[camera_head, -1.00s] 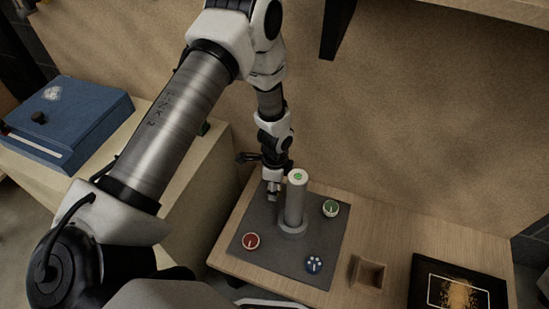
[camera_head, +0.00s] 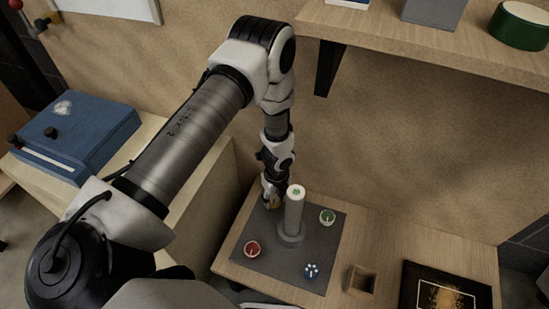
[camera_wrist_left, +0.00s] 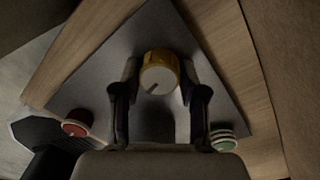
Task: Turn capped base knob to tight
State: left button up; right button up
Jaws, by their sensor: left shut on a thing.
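A yellow knob (camera_wrist_left: 159,75) with a pale face and a dark pointer line sits at the far corner of a grey board (camera_head: 310,247). My left gripper (camera_wrist_left: 160,66) has a finger on each side of it and is shut on it. In the head view the left gripper (camera_head: 272,195) reaches down behind a grey post (camera_head: 293,215) with a green-marked top. A red knob (camera_head: 252,249), a green knob (camera_head: 327,216) and a blue knob (camera_head: 311,271) with white dots sit on the same board. I cannot read any tight mark. My right gripper is not in view.
The board lies on a wooden table (camera_head: 395,240). A small wooden box (camera_head: 362,281) and a black-framed picture (camera_head: 445,290) are to its right. A blue case (camera_head: 75,135) stands on a cabinet at left. A wooden shelf (camera_head: 420,45) overhangs at upper right.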

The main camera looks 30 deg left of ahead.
aim_at(277, 198)
pick_arm(q)
jog(key=shift+m, duration=0.6)
jog(key=o, duration=1.1)
jog(key=shift+o, duration=0.2)
notch_tip(277, 198, up, 12)
jog(key=shift+w+d, duration=0.2)
jog(key=shift+w, duration=0.05)
